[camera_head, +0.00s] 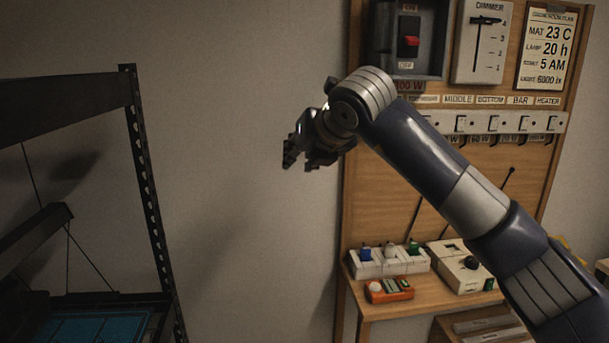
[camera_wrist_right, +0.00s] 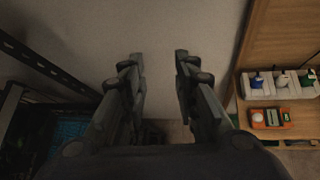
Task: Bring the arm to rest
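My right arm (camera_head: 430,165) comes in from the lower right of the head view and reaches up and left across the wooden board. My right gripper (camera_head: 296,150) is in the air before the bare wall, between the dark rack and the board, touching neither. In the right wrist view the right gripper (camera_wrist_right: 160,85) shows two fingers apart with nothing between them. Behind the gap are the pale wall and some floor. My left gripper does not show in either view.
A dark metal rack (camera_head: 145,170) with a blue tray (camera_head: 95,328) stands at the left. The wooden board (camera_head: 400,215) carries a red switch (camera_head: 410,41), a dimmer (camera_head: 482,42) and a card (camera_head: 547,48). Its shelf (camera_head: 415,305) holds a power strip (camera_head: 390,262) and an orange device (camera_head: 389,290).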

